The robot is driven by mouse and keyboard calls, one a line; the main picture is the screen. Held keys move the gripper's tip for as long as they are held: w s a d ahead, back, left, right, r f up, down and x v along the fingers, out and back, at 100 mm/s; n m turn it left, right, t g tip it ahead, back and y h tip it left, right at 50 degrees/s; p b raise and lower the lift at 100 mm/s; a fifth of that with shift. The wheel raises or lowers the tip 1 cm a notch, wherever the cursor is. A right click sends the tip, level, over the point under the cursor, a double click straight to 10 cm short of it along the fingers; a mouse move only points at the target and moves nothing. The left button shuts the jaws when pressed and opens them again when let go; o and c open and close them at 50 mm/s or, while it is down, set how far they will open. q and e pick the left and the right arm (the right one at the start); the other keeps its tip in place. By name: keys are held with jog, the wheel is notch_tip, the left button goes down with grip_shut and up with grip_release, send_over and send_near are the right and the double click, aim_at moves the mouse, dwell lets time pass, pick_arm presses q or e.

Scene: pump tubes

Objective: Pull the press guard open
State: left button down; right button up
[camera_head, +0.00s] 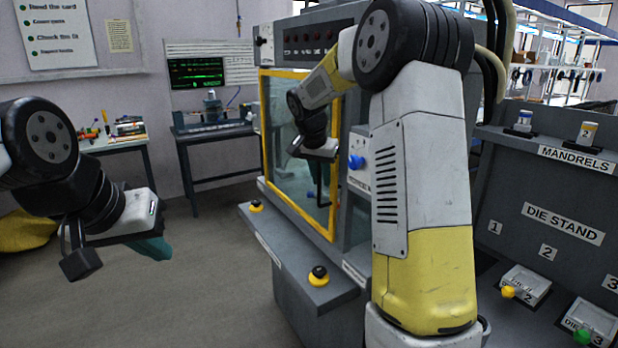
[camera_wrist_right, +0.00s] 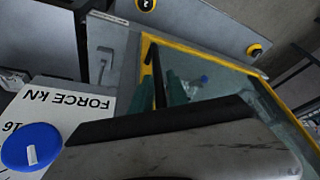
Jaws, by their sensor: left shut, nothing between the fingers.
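The press guard (camera_head: 297,211) is a clear pane in a yellow frame on the front of the grey press. It looks closed, and it also shows in the right wrist view (camera_wrist_right: 262,90). A dark upright handle bar (camera_wrist_right: 157,78) stands at the guard's edge. My right gripper (camera_head: 322,188) is at the guard's right side, partly hidden by my arm. Its teal fingers (camera_wrist_right: 165,90) are beside the handle, seemingly one on each side; I cannot tell whether they grip it. My left gripper (camera_head: 155,249) is shut and empty, over open floor at the left, away from the press.
A ledge with yellow and black buttons (camera_head: 318,276) runs below the guard. A blue knob (camera_head: 356,162) sits on the press beside the guard. The die stand (camera_head: 563,222) is at the right. The floor (camera_head: 190,300) left of the press is clear.

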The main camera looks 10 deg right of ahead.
grip_shut()
dwell(1.3)
